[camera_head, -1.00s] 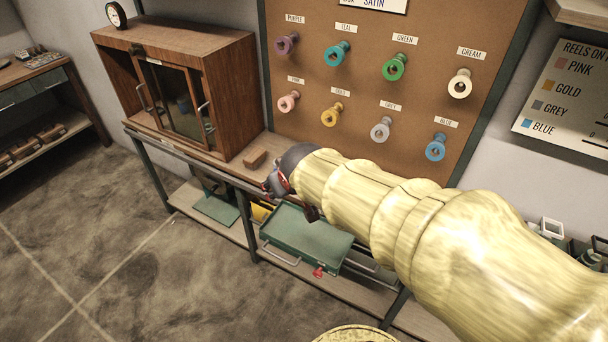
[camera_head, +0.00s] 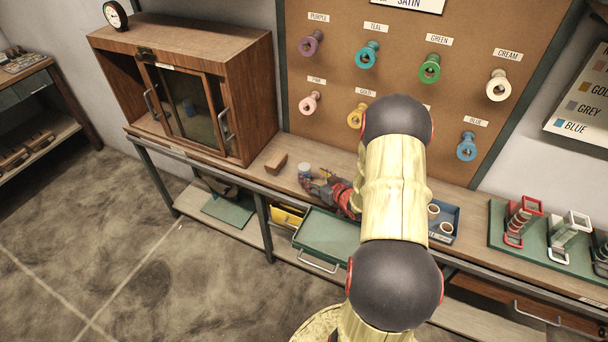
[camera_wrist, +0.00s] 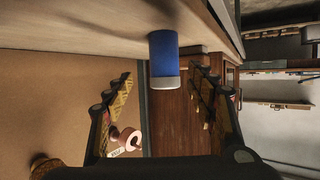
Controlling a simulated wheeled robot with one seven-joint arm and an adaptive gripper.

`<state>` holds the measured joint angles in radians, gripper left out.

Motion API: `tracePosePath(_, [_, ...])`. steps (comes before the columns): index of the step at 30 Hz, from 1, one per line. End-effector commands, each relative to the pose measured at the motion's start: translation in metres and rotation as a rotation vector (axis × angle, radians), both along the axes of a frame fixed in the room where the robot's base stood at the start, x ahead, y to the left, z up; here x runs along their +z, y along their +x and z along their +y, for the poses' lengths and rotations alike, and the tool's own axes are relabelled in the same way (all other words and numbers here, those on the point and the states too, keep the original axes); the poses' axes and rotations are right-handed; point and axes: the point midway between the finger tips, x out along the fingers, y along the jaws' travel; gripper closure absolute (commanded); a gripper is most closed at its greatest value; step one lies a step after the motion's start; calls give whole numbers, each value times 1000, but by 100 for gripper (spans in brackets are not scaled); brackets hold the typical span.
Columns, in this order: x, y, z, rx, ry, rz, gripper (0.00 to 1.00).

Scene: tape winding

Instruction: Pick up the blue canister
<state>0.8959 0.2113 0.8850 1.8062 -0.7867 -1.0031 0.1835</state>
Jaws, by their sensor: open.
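The blue canister (camera_head: 304,174) stands on the wooden bench, left of my gripper (camera_head: 317,184) in the head view. In the wrist view the picture is upside down, and the canister (camera_wrist: 164,52) shows a blue body and a pale grey-white lid. My gripper (camera_wrist: 160,82) is open, with one finger on each side of the canister's line and clear gaps on both sides. The canister appears at or just beyond the fingertips; the exact depth is hard to tell. Nothing is held.
A wooden block (camera_head: 276,162) lies left of the canister. A wooden cabinet (camera_head: 250,100) with sliding doors stands behind at left. A pegboard (camera_head: 390,85) with coloured reels rises behind the bench. A green drawer (camera_head: 327,236) stands open below. A blue tray (camera_head: 452,216) with cups is at right.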

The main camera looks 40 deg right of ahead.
Motion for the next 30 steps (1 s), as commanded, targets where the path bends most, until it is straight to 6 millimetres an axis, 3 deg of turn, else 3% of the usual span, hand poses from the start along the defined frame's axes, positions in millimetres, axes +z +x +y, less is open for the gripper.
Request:
tracePosePath(16, [-21, 57, -3, -1, -1, 1, 44])
tracePosePath(23, [-21, 59, -4, -2, 0, 2, 44])
tracePosePath(30, [-21, 59, -4, -2, 0, 2, 56])
